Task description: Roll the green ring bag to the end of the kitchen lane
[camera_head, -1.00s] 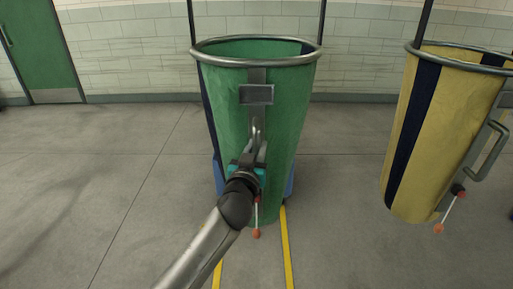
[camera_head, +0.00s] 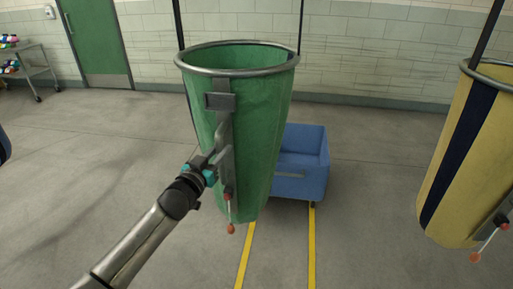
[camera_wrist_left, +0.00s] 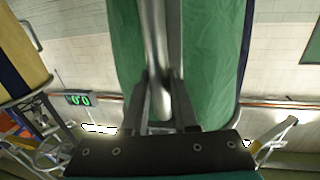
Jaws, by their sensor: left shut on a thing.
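The green ring bag (camera_head: 255,130) hangs from dark straps by its metal ring, in the middle of the head view. A grey plate and a grey handle run down its front, with a red-tipped cord below. My left gripper (camera_head: 214,165) is shut on the bag's handle, low on its front left side. In the left wrist view the fingers (camera_wrist_left: 160,100) close around the metal handle bar (camera_wrist_left: 155,50), with green fabric behind. My right gripper is in neither view.
A blue wheeled bin (camera_head: 302,165) stands behind the bag to the right, by two yellow floor lines (camera_head: 312,250). A yellow and navy bag (camera_head: 462,150) hangs at the right. A cart (camera_head: 35,68) and green door (camera_head: 97,40) are far left.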

